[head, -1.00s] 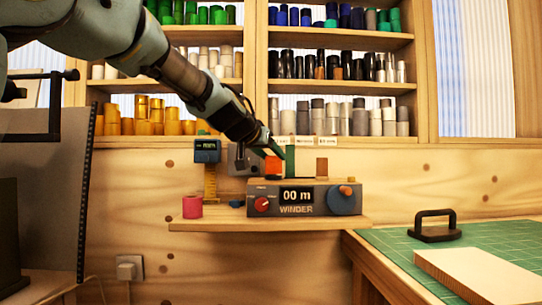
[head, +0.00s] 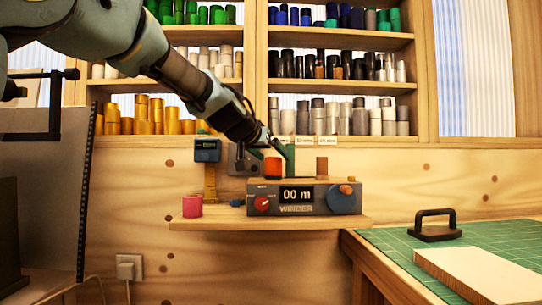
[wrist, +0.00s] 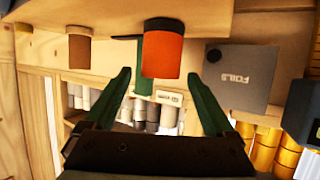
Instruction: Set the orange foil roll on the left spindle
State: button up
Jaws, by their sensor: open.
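The orange foil roll (head: 273,168) stands upright on the left side of the winder's (head: 305,197) top, at the left spindle. The wrist view, which is upside down, shows the orange roll (wrist: 162,55) against a dark round base (wrist: 164,25). The spindle itself is hidden by the roll. My gripper (head: 274,149) is open just above the roll. In the wrist view my gripper's (wrist: 159,74) green fingers are spread apart, one on each side of the roll's free end, with gaps to it.
A brown cylinder (head: 321,166) stands on the winder's right side. A green upright piece (head: 290,160) is behind the roll. A grey FOILS box (wrist: 240,76) is close by.

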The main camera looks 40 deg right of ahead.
jog(key=b+v, duration=0.2)
jog(key=v, duration=0.8)
jog(key=shift+s+a+b, duration=0.2)
jog(key=shift+a+b, duration=0.15)
jog(key=shift+b, duration=0.05)
jog(key=shift+r, duration=0.15)
